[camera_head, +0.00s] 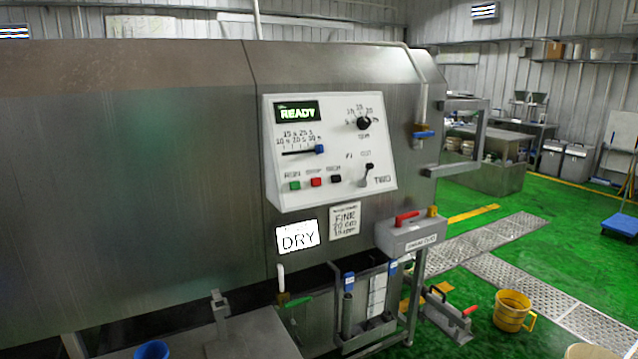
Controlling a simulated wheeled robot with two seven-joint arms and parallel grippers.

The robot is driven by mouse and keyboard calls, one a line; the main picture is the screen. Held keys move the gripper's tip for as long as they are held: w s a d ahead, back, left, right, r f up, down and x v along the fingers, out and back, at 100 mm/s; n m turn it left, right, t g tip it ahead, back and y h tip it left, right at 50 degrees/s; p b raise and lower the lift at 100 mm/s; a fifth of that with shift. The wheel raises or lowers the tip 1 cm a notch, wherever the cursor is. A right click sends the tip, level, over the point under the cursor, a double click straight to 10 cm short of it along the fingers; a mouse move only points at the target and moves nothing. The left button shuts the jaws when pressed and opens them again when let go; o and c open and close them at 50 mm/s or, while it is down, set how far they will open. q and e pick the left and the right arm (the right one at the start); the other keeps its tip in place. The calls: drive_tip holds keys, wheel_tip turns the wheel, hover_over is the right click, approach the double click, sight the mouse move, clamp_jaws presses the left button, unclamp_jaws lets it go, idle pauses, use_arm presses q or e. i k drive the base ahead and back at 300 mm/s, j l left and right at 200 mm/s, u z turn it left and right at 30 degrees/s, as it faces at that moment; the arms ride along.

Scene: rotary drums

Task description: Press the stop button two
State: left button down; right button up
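A white control panel (332,150) is set on the front of a large steel drum machine. A green-lit display (297,112) on it reads READY. Along its lower edge sit a green button (295,186), a red button (316,182) and a black button (336,179). The small labels above them are hard to read; the one over the red button looks like STOP. Only one such red button shows. A slider with a blue knob (319,149), a black dial (364,123) and a toggle lever (367,172) are also on the panel. Neither gripper is in view.
A blue-handled valve (424,134) is right of the panel. A yellow bucket (512,311) stands on the green floor.

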sight(316, 181)
drive_tip(key=i+l+u, duration=0.1)
drive_tip(key=l, duration=0.4)
drive_tip(key=i+l, duration=0.15)
drive_tip(key=l, duration=0.3)
drive_tip(key=i+l+u, duration=0.15)
drive_tip(key=l, duration=0.35)
drive_tip(key=l+u, duration=0.1)
drive_tip(key=l, duration=0.4)
drive_tip(key=i+l+u, duration=0.25)
drive_tip(key=i+l, duration=0.2)
drive_tip(key=l, duration=0.2)
drive_tip(key=i+l+u, duration=0.15)
drive_tip(key=l, duration=0.25)
drive_tip(key=i+l+u, duration=0.1)
drive_tip(key=i+l, duration=0.15)
drive_tip(key=i+l+u, duration=0.2)
drive_tip(key=i, duration=0.6)
drive_tip(key=i+j, duration=0.05)
drive_tip(key=j, duration=0.05)
